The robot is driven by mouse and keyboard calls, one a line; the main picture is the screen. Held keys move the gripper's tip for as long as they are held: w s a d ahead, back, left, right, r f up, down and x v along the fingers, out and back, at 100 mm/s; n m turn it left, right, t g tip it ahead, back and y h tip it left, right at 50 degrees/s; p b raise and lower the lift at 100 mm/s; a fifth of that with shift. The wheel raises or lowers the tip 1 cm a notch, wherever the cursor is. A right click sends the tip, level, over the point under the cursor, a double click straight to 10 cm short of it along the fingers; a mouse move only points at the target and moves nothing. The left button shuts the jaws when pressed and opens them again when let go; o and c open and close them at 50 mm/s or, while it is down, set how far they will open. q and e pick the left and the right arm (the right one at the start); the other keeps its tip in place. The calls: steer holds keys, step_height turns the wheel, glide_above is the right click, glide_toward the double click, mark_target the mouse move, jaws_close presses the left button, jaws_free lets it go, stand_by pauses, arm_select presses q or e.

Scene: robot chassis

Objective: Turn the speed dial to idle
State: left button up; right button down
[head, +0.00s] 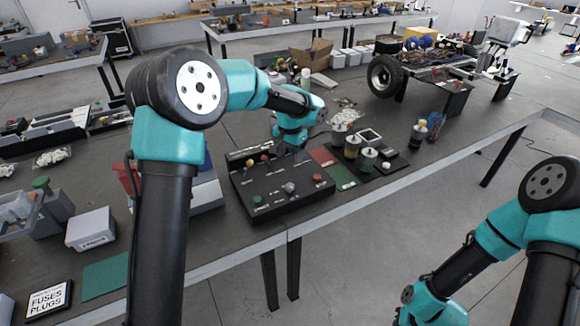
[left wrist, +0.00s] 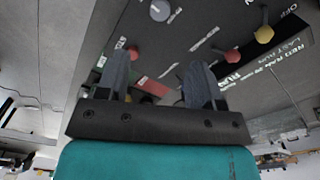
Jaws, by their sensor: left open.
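A black control panel (head: 275,205) sits on the workbench. It bears a grey round knob (head: 290,187), a red knob (head: 317,177), a green knob (head: 257,198), and a yellow and a red knob on levers at its back. I cannot read which one is the speed dial. In the left wrist view the grey knob (left wrist: 160,10) is at the top edge, and a yellow knob (left wrist: 264,33) and a red knob (left wrist: 233,55) are at the right. My left gripper (left wrist: 160,82) is open and empty above the panel. My right gripper is out of view.
Red and green mats (head: 341,177) and several cylindrical parts (head: 366,160) stand right of the panel. A wheeled chassis (head: 430,65) stands behind. The bench's front edge runs just before the panel.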

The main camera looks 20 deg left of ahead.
arm_select(q)
step_height(320, 180, up, 4)
steer(key=shift+f, duration=0.1)
stand_by(0.4)
